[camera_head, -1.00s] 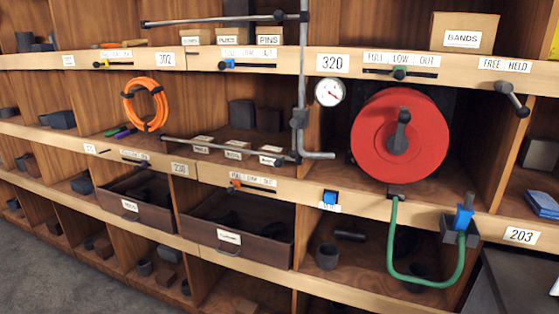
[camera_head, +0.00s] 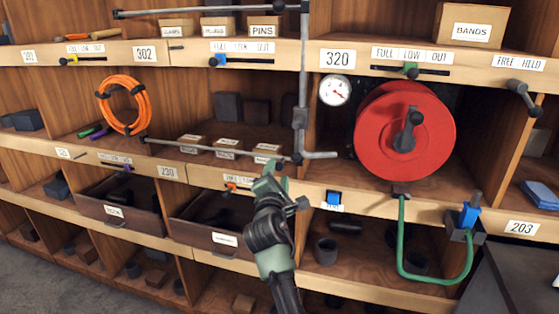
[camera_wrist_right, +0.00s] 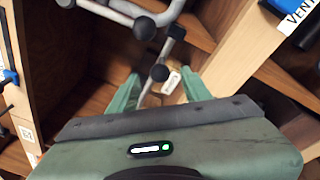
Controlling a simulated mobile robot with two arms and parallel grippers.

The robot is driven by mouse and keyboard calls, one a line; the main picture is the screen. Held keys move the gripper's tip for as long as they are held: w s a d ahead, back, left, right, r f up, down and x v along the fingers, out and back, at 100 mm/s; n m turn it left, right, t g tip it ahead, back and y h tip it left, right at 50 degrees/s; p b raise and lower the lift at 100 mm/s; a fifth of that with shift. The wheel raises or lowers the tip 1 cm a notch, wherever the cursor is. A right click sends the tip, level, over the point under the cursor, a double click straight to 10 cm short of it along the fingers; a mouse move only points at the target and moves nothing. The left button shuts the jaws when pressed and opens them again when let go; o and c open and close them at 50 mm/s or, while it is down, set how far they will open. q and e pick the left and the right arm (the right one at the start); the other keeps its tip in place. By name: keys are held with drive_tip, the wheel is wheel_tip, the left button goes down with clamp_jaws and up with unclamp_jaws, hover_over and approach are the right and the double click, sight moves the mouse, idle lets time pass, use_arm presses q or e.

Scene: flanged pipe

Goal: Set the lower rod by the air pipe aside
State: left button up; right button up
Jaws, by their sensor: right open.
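The lower rod (camera_head: 215,148) is a thin grey bar with dark ends, nearly level in front of the middle shelf. Its right end lies beside the grey air pipe (camera_head: 302,85) near the pipe's bottom bend. My right gripper (camera_head: 268,172) is open, just below the rod's right part. In the right wrist view, the green fingers of my right gripper (camera_wrist_right: 160,88) stand apart, with a thin grey bar and a dark round end between them. I cannot tell whether they touch it. The pipe (camera_wrist_right: 125,10) passes above. My left gripper is not in view.
An upper rod (camera_head: 210,12) runs above. Small labelled boxes (camera_head: 228,147) stand behind the lower rod. A red reel (camera_head: 375,135), a gauge (camera_head: 334,90) and a green hose (camera_head: 402,240) are to the right. An orange coil (camera_head: 123,105) is at left, open drawers (camera_head: 120,212) below.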

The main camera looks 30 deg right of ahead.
sight(280, 162)
drive_tip(key=x, duration=0.7)
drive_tip(key=shift+w+d+p, duration=0.15)
drive_tip(key=shift+p, duration=0.25)
clamp_jaws()
drive_tip(key=shift+f, duration=0.1)
idle(0.9)
